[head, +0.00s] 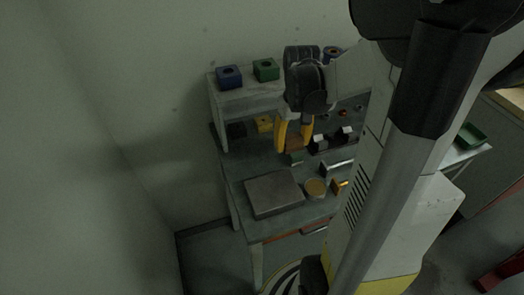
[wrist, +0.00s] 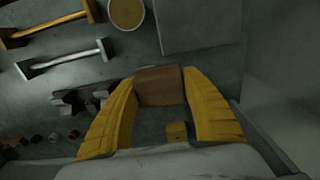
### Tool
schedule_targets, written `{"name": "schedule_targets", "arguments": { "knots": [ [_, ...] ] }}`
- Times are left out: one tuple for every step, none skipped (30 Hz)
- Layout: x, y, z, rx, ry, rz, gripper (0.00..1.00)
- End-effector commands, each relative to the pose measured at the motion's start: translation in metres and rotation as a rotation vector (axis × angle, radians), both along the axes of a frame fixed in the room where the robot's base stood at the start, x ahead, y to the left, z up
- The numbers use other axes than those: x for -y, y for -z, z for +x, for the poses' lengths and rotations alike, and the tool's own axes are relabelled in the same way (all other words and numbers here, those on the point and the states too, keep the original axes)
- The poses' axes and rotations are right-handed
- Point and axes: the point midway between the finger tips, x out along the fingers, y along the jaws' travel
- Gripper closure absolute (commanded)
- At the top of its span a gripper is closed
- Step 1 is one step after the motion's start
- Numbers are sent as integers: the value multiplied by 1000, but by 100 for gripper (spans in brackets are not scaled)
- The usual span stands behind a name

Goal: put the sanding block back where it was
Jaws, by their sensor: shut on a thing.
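The brown sanding block (wrist: 160,86) sits between the tips of my gripper's yellow fingers in the wrist view. My gripper (wrist: 161,80) is shut on it, with one finger on each side. In the head view my gripper (head: 293,140) points down over the back part of the grey workbench (head: 254,160), in front of the raised shelf. The block (head: 294,142) shows there only as a small brown patch between the fingers. I cannot tell whether its underside touches the bench.
A grey plate (head: 272,192), a round tan-topped tin (head: 315,188) and a silver bar-like tool (head: 337,166) lie toward the front. A yellow block (head: 264,124) is left of my gripper. Blue (head: 229,77) and green (head: 265,70) boxes stand on the shelf.

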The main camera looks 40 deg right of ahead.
Motion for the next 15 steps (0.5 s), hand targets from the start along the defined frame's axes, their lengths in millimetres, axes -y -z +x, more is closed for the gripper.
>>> {"name": "schedule_targets", "arguments": {
  "knots": [
    [-3,4,0,0,-7,0,76],
    [-6,6,2,0,-10,0,76],
    [-10,11,7,0,-14,0,76],
    [-14,14,11,0,-15,0,76],
    [-19,19,16,0,-16,0,76],
    [-26,25,23,0,-17,0,76],
    [-32,30,29,0,-17,0,76],
    [-37,35,34,0,-17,0,76],
    [-44,41,42,0,-17,0,76],
    [-49,46,47,0,-16,0,76],
    [-54,50,52,0,-16,0,76],
    [-60,55,59,0,-15,0,76],
    [-64,58,63,0,-14,0,76],
    [-68,61,67,0,-14,0,76],
    [-72,65,72,0,-13,0,76]
  ]
}}
